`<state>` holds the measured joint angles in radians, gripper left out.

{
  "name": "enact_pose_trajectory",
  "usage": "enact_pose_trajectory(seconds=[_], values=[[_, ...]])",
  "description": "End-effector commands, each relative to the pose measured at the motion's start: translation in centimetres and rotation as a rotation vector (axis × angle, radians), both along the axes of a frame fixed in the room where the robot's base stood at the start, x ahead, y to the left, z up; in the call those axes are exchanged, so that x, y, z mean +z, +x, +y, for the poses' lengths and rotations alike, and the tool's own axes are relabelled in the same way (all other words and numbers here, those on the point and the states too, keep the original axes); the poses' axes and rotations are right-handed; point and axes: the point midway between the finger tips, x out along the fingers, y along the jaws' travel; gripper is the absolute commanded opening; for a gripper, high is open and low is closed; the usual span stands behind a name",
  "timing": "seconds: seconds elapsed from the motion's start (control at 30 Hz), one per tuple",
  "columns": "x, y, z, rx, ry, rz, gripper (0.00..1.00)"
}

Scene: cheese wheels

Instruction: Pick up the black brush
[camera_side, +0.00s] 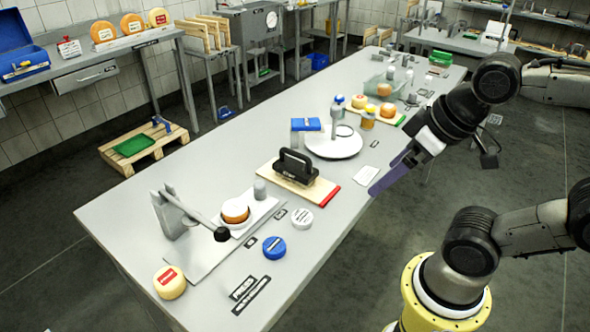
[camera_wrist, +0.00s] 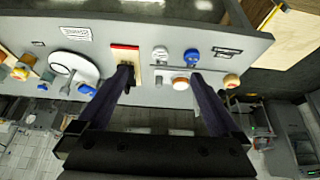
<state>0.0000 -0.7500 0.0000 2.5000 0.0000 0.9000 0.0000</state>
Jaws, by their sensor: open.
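The black brush (camera_side: 297,168) has a raised loop handle and sits on a wooden board with a red end strip (camera_side: 331,197), on the grey table. My gripper (camera_side: 376,190) is up and to the right of it, over the table's right edge, with its purple fingers pointing down and left. In the wrist view my gripper (camera_wrist: 160,74) is open, its two fingers wide apart with nothing between them. The board (camera_wrist: 125,52) shows there near the left finger, which covers part of the brush.
A lever press (camera_side: 178,213) with a cheese wheel (camera_side: 235,210) stands left of the board. A blue round tub (camera_side: 274,246) and a white one (camera_side: 302,218) lie in front. A white turntable (camera_side: 333,146) stands behind. The table's right edge beside the board is clear.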

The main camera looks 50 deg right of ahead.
Motion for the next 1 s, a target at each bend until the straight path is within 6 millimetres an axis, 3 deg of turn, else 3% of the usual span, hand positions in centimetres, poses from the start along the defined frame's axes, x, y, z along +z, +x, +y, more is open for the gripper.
enact_pose_trajectory(seconds=[0.17, 0.27, 0.37, 0.53, 0.7, 0.8, 0.9, 1.0], values=[[0.3, 0.3, -0.1, 0.002, -0.005, -0.016, 1.0], [2.2, 2.0, -0.4, 0.007, -0.027, -0.081, 1.0], [4.0, 5.2, -1.1, 0.011, -0.06, -0.116, 1.0], [5.4, 13.3, -3.0, 0.009, -0.131, -0.121, 1.0], [3.0, 21.2, -5.4, 0.01, -0.185, -0.068, 1.0], [0.3, 24.3, -6.7, 0.008, -0.201, -0.019, 1.0], [-2.4, 25.8, -7.6, 0.005, -0.205, 0.034, 1.0], [-4.4, 26.0, -8.1, -0.001, -0.2, 0.08, 1.0]])
